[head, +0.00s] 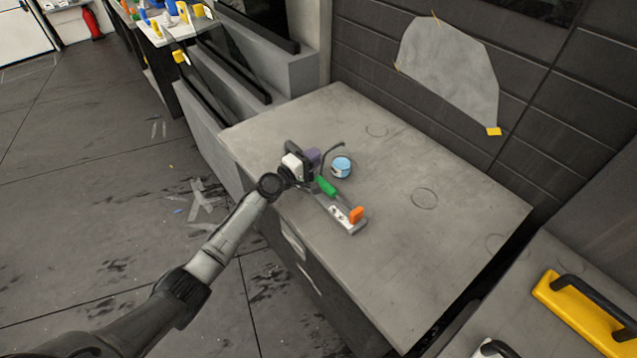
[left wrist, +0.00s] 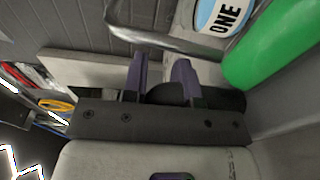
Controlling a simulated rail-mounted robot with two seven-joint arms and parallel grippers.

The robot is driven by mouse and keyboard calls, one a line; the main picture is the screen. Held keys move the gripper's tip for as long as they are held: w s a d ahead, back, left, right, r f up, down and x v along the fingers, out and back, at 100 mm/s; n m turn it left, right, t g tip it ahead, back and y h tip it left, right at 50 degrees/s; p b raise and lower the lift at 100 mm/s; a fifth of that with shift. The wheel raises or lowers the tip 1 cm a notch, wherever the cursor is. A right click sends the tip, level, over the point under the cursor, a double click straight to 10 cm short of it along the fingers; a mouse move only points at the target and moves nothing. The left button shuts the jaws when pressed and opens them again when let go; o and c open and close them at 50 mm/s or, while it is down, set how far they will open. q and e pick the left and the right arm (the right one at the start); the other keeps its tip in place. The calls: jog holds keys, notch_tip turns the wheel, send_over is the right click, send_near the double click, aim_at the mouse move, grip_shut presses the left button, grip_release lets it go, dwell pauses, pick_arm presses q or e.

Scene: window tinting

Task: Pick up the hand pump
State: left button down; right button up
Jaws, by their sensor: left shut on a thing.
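The hand pump (head: 327,187) appears to be the tool with a green barrel, a grey base plate and an orange end piece on the grey cabinet top. Its green barrel also shows large at the right of the left wrist view (left wrist: 270,45), beside a bent metal tube. My left gripper (head: 314,158), with purple fingers, is at the pump's far end. In the left wrist view its fingers (left wrist: 163,82) close around a dark rounded part, seemingly the pump's handle. Whether the pump touches the top is unclear. My right gripper is out of view.
The right part of the cabinet top (head: 430,240) is clear. A yellow tool with a black handle (head: 585,315) lies on the right-hand surface. A grey sheet (head: 450,75) is on the wall.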

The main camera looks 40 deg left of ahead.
pick_arm(q)
jog(key=shift+r, duration=0.15)
jog(key=shift+r+p, duration=0.35)
jog(key=shift+r, duration=0.1)
jog(key=w+d+r+p, duration=0.5)
jog(key=d+r+p, duration=0.3)
jog(key=d+r, duration=0.2)
jog(key=shift+w+d, duration=0.15)
jog(key=shift+d, duration=0.05)
jog(key=shift+a, duration=0.1)
